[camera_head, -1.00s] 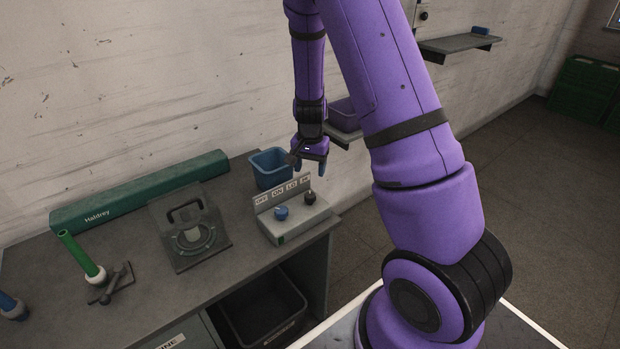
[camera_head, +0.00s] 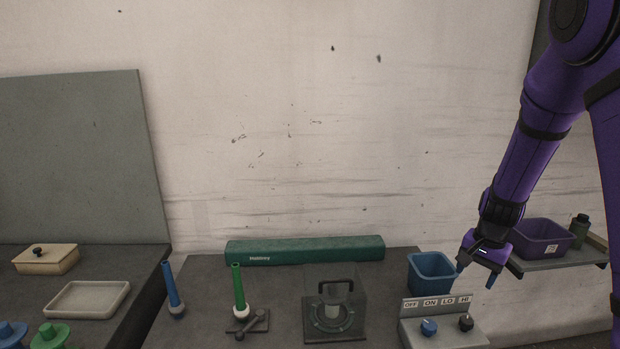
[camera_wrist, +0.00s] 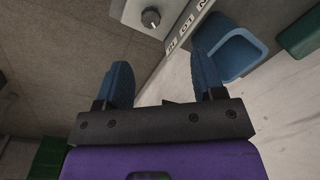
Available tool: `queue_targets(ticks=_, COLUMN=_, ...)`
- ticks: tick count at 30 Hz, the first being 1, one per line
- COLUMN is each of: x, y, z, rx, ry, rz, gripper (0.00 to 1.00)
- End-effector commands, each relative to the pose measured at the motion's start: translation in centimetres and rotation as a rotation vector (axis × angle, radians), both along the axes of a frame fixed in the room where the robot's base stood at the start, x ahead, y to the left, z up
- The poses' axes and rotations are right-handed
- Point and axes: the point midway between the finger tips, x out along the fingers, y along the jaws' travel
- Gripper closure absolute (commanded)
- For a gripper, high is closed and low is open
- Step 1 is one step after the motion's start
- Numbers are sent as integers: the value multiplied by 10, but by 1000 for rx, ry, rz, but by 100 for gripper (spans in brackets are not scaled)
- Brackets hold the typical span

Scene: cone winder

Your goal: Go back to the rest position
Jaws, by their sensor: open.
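My gripper (camera_head: 475,274) is at the right in the head view, above and beside the control box. Its jaws are open and nothing is between them. In the wrist view my gripper (camera_wrist: 162,85) shows two blue fingertips spread apart. The control box (camera_head: 450,338) carries labels OFF, ON, LO and HI, a blue knob (camera_head: 429,327) and a black knob (camera_head: 466,322). The black knob also shows in the wrist view (camera_wrist: 151,17).
A blue bin (camera_head: 431,275) stands behind the control box, close to my gripper. A purple bin (camera_head: 541,240) sits on a wall shelf at right.

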Motion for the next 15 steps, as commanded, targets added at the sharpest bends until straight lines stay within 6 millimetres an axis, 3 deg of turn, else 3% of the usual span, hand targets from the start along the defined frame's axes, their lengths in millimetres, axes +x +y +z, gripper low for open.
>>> queue_targets(ticks=3, x=-10, y=16, z=41, rx=21, ry=-49, rz=73, gripper=37)
queue_targets(ticks=15, x=-69, y=60, z=151, rx=31, ry=-185, rz=330, gripper=37)
